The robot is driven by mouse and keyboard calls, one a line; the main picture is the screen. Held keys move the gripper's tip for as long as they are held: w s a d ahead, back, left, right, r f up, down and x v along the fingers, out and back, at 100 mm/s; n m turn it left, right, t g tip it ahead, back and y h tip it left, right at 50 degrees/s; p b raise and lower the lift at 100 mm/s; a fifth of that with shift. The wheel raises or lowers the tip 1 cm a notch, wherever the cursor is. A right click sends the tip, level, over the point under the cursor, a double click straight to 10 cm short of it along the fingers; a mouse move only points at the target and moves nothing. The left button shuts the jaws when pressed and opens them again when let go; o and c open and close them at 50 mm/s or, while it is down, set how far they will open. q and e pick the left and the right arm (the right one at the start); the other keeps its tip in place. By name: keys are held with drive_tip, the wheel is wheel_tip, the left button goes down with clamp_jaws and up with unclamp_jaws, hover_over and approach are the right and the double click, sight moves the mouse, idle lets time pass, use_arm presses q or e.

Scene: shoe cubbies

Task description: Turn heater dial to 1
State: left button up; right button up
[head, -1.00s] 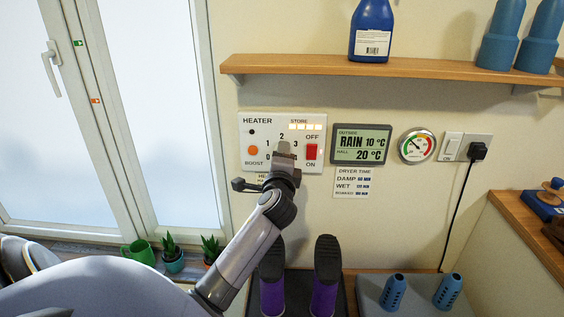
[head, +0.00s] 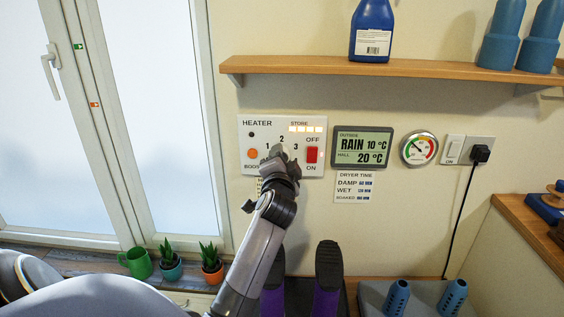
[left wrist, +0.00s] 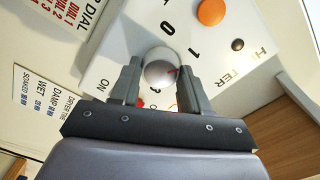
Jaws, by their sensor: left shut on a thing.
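The white heater panel (head: 312,132) is on the wall, with numbers around its dial and a red switch (head: 312,155) at the right. My left gripper (head: 277,153) is at the panel, covering most of the dial and the 0 in the head view. In the left wrist view the round grey dial (left wrist: 159,68) sits between the two fingers of my left gripper (left wrist: 158,84), which is shut on it. A small red mark shows on the dial's right side there, roughly towards the 1; its exact setting is unclear. My right gripper is out of view.
A wooden shelf (head: 400,67) with a blue bottle (head: 372,30) is above the panel. A display (head: 362,147) and a gauge (head: 419,148) are to the right. Potted plants (head: 211,268) and a green mug (head: 138,263) stand below left; purple boots (head: 327,285) are below.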

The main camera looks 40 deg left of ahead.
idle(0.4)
use_arm(q)
drive_tip(key=o, duration=1.1)
drive_tip(key=shift+c, duration=0.2)
